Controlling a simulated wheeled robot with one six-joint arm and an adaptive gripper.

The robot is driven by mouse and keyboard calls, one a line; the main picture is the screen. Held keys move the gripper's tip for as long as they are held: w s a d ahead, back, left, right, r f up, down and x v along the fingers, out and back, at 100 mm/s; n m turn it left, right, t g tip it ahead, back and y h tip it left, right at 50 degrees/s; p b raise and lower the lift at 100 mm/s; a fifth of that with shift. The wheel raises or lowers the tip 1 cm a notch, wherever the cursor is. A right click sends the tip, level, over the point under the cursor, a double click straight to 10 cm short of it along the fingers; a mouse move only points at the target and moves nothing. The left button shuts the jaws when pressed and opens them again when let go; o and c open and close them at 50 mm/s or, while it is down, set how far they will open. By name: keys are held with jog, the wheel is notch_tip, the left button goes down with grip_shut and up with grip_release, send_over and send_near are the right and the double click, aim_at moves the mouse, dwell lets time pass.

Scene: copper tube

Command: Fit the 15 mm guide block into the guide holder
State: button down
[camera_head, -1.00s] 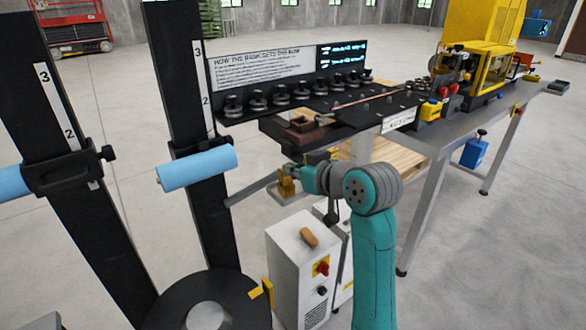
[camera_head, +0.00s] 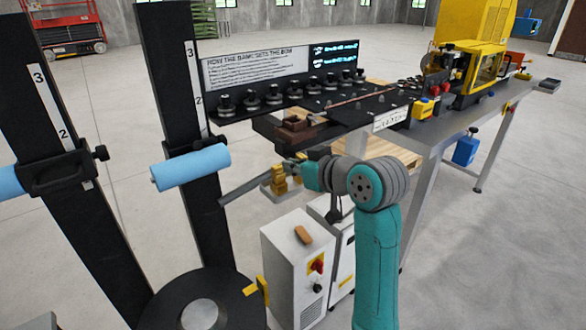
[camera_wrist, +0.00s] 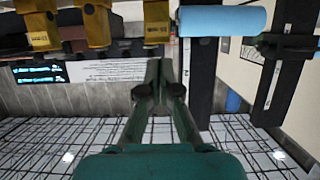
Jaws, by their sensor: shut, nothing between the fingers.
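My gripper (camera_wrist: 158,72) is shut and empty, its two fingertips together in the wrist view, which is upside down. Three yellow guide blocks, left (camera_wrist: 40,28), middle (camera_wrist: 97,22) and right (camera_wrist: 157,20), show at that view's top edge, apart from the fingertips. Their dark labels are too small to read, so I cannot tell which is the 15 mm one. In the head view yellow blocks (camera_head: 280,180) stand by my wrist, left of it. A reddish-brown fixture (camera_head: 297,130) sits at the bench's left end; I cannot tell whether it is the guide holder.
The bench (camera_head: 455,130) carries a row of black knobs (camera_head: 248,98), a sign board (camera_head: 255,68) and a yellow machine (camera_head: 485,75). Dark posts with blue rollers (camera_head: 190,167) stand at left. A white cabinet (camera_head: 292,265) stands below the blocks.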

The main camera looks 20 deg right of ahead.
jog(key=s+d, duration=0.3)
jog(key=s, duration=0.7)
jog(key=shift+s+d+f, duration=0.2)
